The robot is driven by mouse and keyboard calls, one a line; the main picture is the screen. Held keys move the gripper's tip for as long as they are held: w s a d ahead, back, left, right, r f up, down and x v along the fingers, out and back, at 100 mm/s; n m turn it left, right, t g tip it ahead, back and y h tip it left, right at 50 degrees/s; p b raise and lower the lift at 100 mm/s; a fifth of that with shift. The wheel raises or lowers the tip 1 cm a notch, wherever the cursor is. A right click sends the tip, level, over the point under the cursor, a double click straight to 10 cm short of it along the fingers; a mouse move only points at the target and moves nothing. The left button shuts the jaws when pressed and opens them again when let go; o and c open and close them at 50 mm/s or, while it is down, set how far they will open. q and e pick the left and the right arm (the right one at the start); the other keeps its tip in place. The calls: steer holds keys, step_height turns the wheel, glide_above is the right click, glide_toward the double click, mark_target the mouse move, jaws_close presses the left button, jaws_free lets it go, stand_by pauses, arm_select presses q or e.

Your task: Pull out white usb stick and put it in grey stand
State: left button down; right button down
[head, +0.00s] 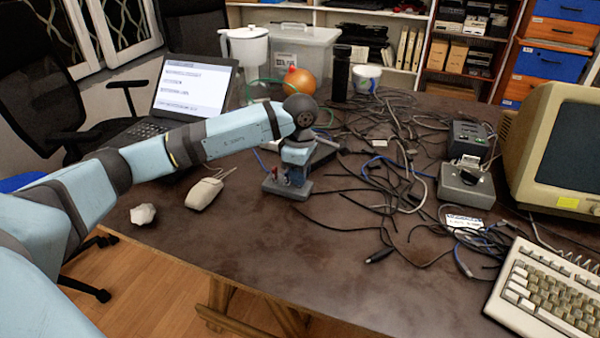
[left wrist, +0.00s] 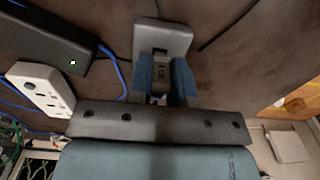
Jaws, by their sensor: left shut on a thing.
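My left gripper (head: 287,180) points down at the middle of the table, just over a small grey stand (head: 272,187). In the left wrist view, the blue fingers of the gripper (left wrist: 163,82) are shut on the usb stick (left wrist: 161,72). Its metal plug end shows between the fingers, with a little white near the palm; the fingers hide most of it. The grey stand (left wrist: 177,28) with a dark slot lies right beyond the fingertips. I cannot tell whether the plug touches the slot. My right gripper is not in view.
Many loose black cables (head: 340,205) spread right of the stand. A grey box (head: 450,190) with a black thing on top stands farther right, near a keyboard (head: 550,295) and monitor (head: 545,140). A mouse (head: 204,193) and crumpled paper (head: 143,214) lie left. The front table is clear.

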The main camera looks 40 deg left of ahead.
arm_select(q)
steer(key=shift+f+b, duration=0.3)
steer(key=shift+f, duration=0.3)
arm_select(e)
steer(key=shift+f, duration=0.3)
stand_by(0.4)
arm_select(q)
steer(key=c, duration=1)
jaws_free()
steer(key=shift+o, duration=0.2)
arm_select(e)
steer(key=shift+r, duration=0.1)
arm_select(q)
steer(key=shift+r+p, duration=0.3)
steer(key=shift+r, duration=0.55)
step_height(320, 180, up, 12)
steer(key=p, duration=0.2)
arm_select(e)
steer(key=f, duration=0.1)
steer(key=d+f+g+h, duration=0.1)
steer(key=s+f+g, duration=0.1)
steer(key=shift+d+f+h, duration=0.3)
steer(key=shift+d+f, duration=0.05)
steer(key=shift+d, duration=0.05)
arm_select(q)
steer(key=shift+s, duration=0.1)
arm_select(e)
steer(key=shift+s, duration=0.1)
